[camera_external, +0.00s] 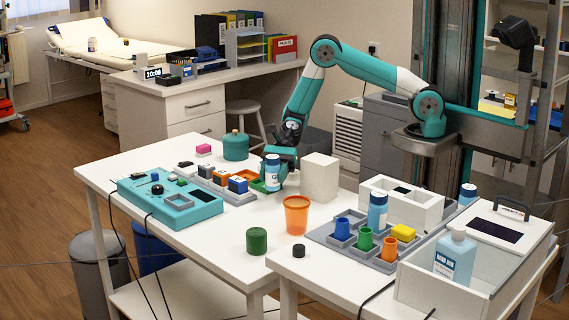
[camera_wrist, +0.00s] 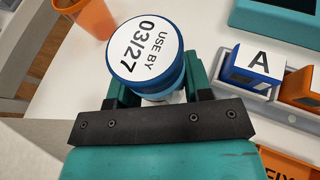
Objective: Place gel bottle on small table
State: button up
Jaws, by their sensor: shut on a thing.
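I cannot tell whether the bottle's base touches the table. The right white table (camera_external: 335,285) adjoins in front. I cannot tell which one is the small table.
A white box (camera_external: 319,178) stands right of the bottle, and an orange cup (camera_external: 296,215) in front. Lettered blocks (camera_external: 238,185) sit in a tray to the left. A grey tray (camera_external: 325,232) holds coloured cups and another bottle (camera_external: 377,211). The left table's front is mostly clear.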

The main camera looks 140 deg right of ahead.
notch_tip(320, 180, up, 16)
jog(key=s+d+m+g+h+p, duration=0.1)
jog(key=s+d+m+h, duration=0.35)
jog(key=s, duration=0.45)
jog(key=s+d+r+m+h+p, duration=0.1)
jog(key=s+d+m+h, duration=0.4)
jog(key=s, duration=0.5)
jog(key=s+d+m+g+h, duration=0.1)
jog(key=s+d+m+h, duration=0.35)
jog(key=s+d, duration=0.35)
jog(key=n+t+y+b, duration=0.2)
jog(key=n+y+b, duration=0.7)
jog(key=n+y, duration=0.5)
send_over(273, 187)
jog(key=s+d, duration=0.2)
jog(key=f, duration=0.2)
jog(key=f+b, duration=0.1)
jog(key=f, duration=0.6)
jog(key=f+b, duration=0.1)
jog(key=f, duration=0.6)
jog(key=shift+w+a+f, duration=0.15)
jog(key=shift+a, duration=0.05)
jog(key=shift+f, duration=2.35)
